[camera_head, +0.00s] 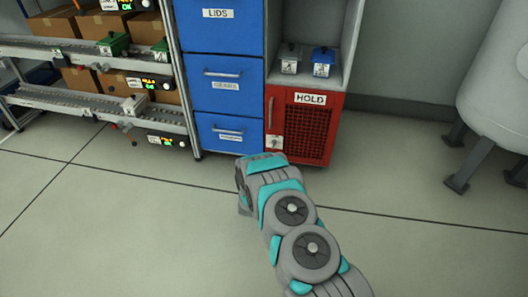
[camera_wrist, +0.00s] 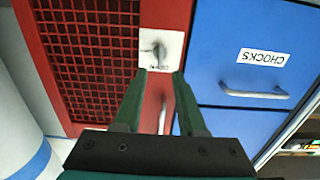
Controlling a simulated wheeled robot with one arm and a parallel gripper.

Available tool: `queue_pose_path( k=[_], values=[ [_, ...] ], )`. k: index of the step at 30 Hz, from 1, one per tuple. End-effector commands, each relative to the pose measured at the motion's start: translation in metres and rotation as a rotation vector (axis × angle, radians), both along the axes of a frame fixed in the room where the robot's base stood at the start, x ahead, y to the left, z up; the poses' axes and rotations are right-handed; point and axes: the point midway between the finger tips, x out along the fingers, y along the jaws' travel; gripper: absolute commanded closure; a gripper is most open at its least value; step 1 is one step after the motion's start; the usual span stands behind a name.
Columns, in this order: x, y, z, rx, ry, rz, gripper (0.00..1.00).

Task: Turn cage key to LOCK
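The red cage (camera_head: 318,155) with a mesh door and a HOLD label stands at the foot of the cabinet. Its key (camera_wrist: 159,48) sits on a small white plate (camera_wrist: 148,36), which also shows at the cage's left edge in the head view (camera_head: 273,142). In the wrist view, turned upside down, the plate's lettering is too small to read surely. My gripper (camera_wrist: 159,73) is open and empty, its two green fingertips just short of the plate, on either side of the key's line. No contact with the key shows. In the head view my arm's wrist hides the fingers.
Blue drawers (camera_head: 226,95) stand left of the cage; the CHOCKS drawer (camera_wrist: 250,50) has a protruding handle (camera_wrist: 254,93). The cage's vertical handle (camera_head: 271,110) is near the key. Two small bins sit above the cage. A pale tank (camera_head: 495,90) stands right. Floor in front is clear.

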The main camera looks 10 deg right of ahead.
Motion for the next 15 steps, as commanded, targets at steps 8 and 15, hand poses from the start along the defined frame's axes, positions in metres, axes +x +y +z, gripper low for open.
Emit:
queue_pose_path(
  k=[8,15],
  values=[
    [0.004,-0.005,-0.004,-0.014,-0.021,-0.007,0.60],
    [0.029,-0.013,-0.004,-0.013,-0.021,-0.007,0.60]
  ],
)
